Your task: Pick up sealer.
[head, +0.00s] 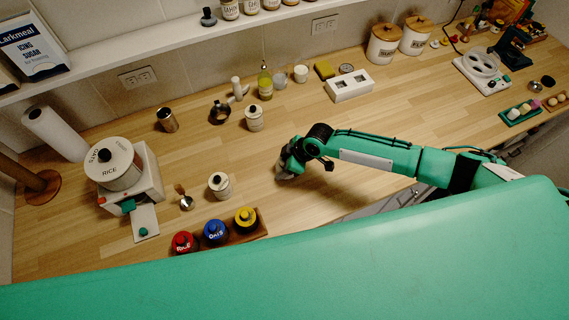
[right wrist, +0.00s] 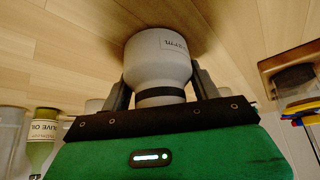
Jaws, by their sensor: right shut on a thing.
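My right gripper (head: 287,165) is low over the middle of the wooden counter. In the right wrist view the right gripper (right wrist: 160,88) is shut on a grey, rounded sealer (right wrist: 158,60) with a dark band and a small upside-down label. One finger is on each side of its narrower part. In the head view only a little grey shows at the fingertips. The sealer's far end is close to the counter, with a shadow around it; I cannot tell whether it touches. My left gripper is not in view.
The counter (head: 320,130) is bare around the gripper. To its left are a white lidded canister (head: 220,188) and a rack with red, blue and yellow-topped jars (head: 214,232).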

